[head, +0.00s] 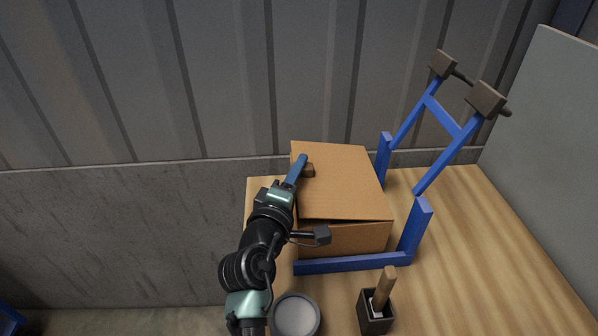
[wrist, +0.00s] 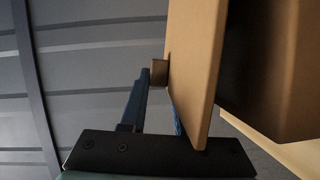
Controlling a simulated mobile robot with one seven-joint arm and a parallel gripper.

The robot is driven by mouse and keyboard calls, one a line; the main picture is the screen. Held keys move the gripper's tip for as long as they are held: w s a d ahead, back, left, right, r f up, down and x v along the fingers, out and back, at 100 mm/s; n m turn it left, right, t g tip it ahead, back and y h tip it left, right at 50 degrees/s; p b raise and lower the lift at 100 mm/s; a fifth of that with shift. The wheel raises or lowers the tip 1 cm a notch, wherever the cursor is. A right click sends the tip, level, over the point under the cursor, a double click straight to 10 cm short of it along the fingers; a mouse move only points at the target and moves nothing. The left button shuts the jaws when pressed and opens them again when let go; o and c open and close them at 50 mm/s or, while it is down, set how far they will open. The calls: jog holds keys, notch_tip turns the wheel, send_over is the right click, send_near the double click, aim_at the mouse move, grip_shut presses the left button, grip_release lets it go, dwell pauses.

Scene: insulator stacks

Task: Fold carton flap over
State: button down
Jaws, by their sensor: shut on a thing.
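The brown cardboard carton (head: 345,238) stands on the wooden table inside a blue frame. Its broad top flap (head: 345,185) lies over the top, with a thin dark gap along its front edge. My gripper (head: 304,169) reaches in from the left and is shut on the flap's left side, one blue finger with a brown tip showing above it. In the wrist view the flap (wrist: 196,75) stands between my fingers, with a dark gap between it and the carton body (wrist: 288,75). The other finger is mostly hidden behind the flap.
The blue frame (head: 352,265) runs along the front and right of the carton, with upright arms ending in brown blocks (head: 486,99). A round grey dish (head: 296,316) and a dark holder (head: 375,312) with a wooden-handled tool stand in front. The table's right side is clear.

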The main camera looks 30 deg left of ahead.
jog(key=shift+d, duration=0.15)
jog(key=c, duration=0.7)
grip_release()
jog(key=shift+s, duration=0.1)
jog(key=shift+s, duration=0.25)
jog(key=v, duration=1.2)
jog(key=shift+s+b, duration=0.1)
jog(key=shift+b, duration=0.25)
